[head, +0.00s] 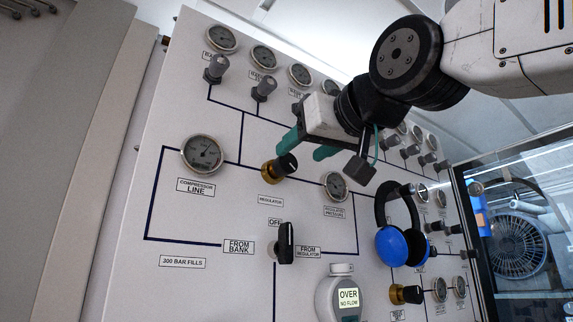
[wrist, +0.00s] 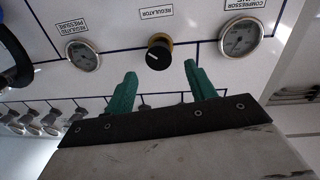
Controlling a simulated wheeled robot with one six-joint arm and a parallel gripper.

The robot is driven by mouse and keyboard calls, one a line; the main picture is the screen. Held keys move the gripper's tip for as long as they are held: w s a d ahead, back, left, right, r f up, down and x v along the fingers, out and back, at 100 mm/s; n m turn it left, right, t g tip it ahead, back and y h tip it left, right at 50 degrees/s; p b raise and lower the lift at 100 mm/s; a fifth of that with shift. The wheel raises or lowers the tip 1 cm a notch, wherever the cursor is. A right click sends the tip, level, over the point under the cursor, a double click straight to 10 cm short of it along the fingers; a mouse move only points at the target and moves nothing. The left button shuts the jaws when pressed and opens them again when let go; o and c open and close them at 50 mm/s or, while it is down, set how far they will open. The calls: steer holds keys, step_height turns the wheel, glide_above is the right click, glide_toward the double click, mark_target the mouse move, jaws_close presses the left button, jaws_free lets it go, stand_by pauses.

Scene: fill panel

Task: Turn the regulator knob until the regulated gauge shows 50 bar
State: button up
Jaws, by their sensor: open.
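The regulator knob (head: 286,165) is black with a brass collar and a white pointer mark, on the white panel. It shows in the wrist view (wrist: 159,54), upside down, beyond the gap between my fingertips. The regulated pressure gauge (head: 336,186) is right of the knob in the head view; it also shows in the wrist view (wrist: 83,56). Its needle is too small to read. My gripper (head: 307,147) has green fingers, spread open and empty. In the wrist view the fingers (wrist: 158,83) stand apart, short of the knob and not around it.
The compressor line gauge (head: 203,154) is left of the knob. Blue ear defenders (head: 402,246) hang at right. A glass-fronted cabinet (head: 515,235) stands far right.

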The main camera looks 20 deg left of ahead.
mark_target(289, 163)
steer(key=x, duration=0.6)
steer(key=shift+w+a+f, duration=0.15)
steer(key=shift+w+a, duration=0.1)
steer(key=shift+w, duration=0.05)
steer(key=c, duration=0.9)
